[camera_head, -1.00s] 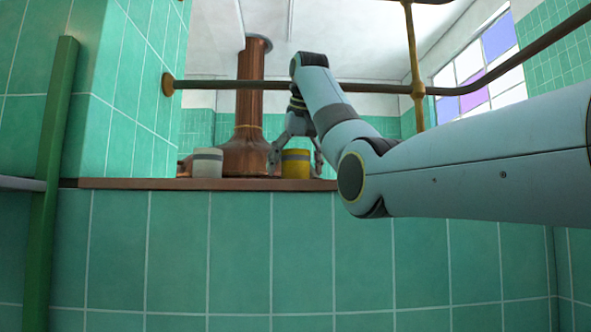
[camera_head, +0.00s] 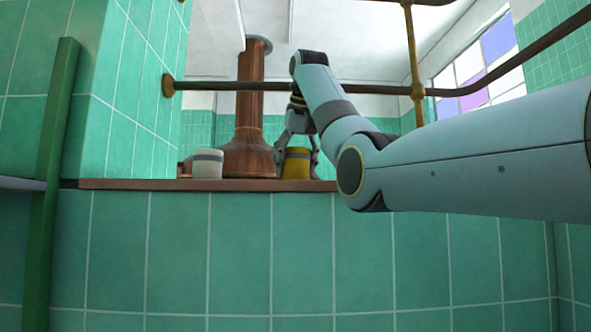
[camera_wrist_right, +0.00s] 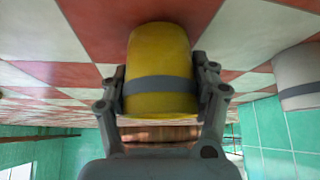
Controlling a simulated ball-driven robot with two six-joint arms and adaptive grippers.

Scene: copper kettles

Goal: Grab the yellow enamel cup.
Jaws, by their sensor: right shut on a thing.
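The yellow enamel cup (camera_head: 296,165), with a grey band, stands on the brown ledge (camera_head: 130,184) in the head view. My right gripper (camera_head: 297,160) reaches down over it from above, one finger on each side. In the right wrist view the yellow cup (camera_wrist_right: 160,70) fills the space between the fingers of my right gripper (camera_wrist_right: 162,92), and both fingers press its sides. It is shut on the cup. The cup looks slightly tilted in the head view; whether it is clear of the ledge I cannot tell. My left gripper is not in view.
A white cup with a grey band (camera_head: 208,165) stands left of the yellow one; it also shows in the wrist view (camera_wrist_right: 298,76). A copper kettle (camera_head: 249,150) with a tall neck rises behind. A dark pipe (camera_head: 220,86) crosses above. A green post (camera_head: 50,170) stands at left.

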